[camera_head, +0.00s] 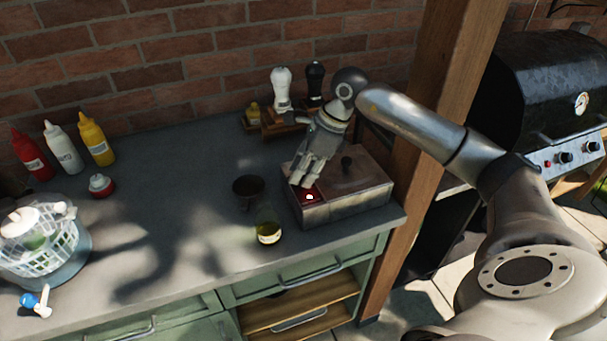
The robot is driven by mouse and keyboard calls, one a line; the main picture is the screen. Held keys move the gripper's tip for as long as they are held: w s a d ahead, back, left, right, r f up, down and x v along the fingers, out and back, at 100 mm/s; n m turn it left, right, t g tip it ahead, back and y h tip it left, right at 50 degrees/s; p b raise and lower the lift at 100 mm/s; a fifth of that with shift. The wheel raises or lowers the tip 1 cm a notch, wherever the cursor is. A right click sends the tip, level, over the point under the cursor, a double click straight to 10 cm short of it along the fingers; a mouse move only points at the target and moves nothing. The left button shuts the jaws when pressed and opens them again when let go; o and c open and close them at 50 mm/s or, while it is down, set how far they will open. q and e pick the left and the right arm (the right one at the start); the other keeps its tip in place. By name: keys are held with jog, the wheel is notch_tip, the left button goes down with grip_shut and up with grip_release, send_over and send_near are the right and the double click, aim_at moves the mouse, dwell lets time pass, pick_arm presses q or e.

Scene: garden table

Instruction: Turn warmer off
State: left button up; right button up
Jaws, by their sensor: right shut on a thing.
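The warmer (345,203) is a metal box with a lid and a dark knob (347,163) on top, standing near the right end of the grey counter. A small red light or switch (310,198) glows at its front left. My right gripper (299,181) reaches down from above to the warmer's left end, just beside the red spot. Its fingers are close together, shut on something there. The fingers hide what they hold, and I cannot tell exactly which part it is. My left gripper is not in view.
A dark bowl (248,188) and a small glass jar (268,232) stand left of the warmer. Pepper and salt mills (281,88) stand behind. Sauce bottles (64,148) and a white basket (42,247) are at left. A wooden post (430,130) rises at right. The counter's middle is clear.

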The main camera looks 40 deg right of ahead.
jog(key=n+b, duration=0.1)
jog(key=n, duration=0.1)
jog(key=n+g+b, duration=0.1)
jog(key=n, duration=0.1)
jog(key=shift+w+n+g+y, duration=0.2)
jog(key=shift+n+g+y, duration=0.1)
jog(key=shift+y, duration=0.1)
jog(key=n+g+b, duration=0.1)
jog(key=n, duration=0.3)
jog(key=shift+g, duration=0.4)
jog(key=shift+n, duration=0.3)
jog(key=o, duration=1)
jog(key=v, duration=1.2)
